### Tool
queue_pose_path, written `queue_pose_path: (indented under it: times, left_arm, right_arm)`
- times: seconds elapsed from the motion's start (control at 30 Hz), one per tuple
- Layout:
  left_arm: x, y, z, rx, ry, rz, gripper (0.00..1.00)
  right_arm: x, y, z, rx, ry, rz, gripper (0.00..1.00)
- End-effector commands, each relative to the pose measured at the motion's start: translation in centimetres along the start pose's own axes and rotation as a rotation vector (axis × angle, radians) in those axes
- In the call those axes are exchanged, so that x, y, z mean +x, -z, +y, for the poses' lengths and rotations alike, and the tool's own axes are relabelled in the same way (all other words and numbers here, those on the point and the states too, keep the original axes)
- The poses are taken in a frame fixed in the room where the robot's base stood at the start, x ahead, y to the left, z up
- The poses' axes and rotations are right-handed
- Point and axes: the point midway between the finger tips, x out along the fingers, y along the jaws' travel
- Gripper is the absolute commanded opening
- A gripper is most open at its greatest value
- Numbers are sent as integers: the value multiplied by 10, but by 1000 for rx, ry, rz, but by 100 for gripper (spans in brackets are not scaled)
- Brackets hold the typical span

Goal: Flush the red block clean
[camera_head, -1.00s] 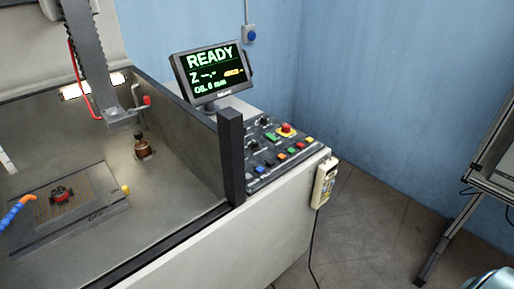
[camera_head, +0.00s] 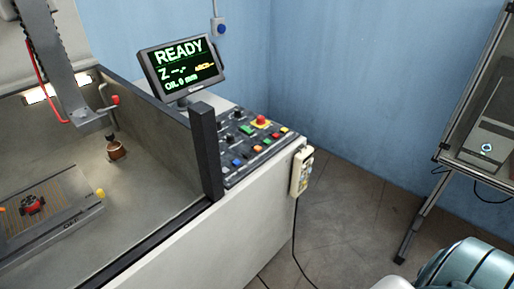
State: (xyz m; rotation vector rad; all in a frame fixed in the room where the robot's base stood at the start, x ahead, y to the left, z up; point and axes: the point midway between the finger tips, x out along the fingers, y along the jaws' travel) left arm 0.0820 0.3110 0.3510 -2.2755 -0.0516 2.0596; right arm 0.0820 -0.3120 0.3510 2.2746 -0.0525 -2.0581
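The red block (camera_head: 32,204) is small and sits on a flat grid-patterned plate (camera_head: 72,217) inside the machine's tank, at the far left of the head view. Dark marks or residue seem to lie on and around it, too small to tell exactly. A small piece of orange (camera_head: 2,209) shows at the left edge, level with the block. A red-handled valve (camera_head: 115,100) on a bent pipe stands at the tank's back wall. Neither of my grippers is in view.
A screen (camera_head: 182,66) reading READY stands behind a panel of coloured buttons (camera_head: 250,140). A dark post (camera_head: 206,150) rises at the tank's corner. A pendant (camera_head: 301,171) hangs on the cabinet's side. A trolley (camera_head: 440,160) stands at right. The floor between is clear.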

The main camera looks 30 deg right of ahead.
Motion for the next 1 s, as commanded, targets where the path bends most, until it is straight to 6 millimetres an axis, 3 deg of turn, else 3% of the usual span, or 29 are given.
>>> queue_pose_path:
  times: [0.03,0.2,1.0]
  left_arm:
    - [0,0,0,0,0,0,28]
    - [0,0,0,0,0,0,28]
    - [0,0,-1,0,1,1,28]
  right_arm:
    - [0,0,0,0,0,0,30]
    - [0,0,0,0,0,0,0]
    - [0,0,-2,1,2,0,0]
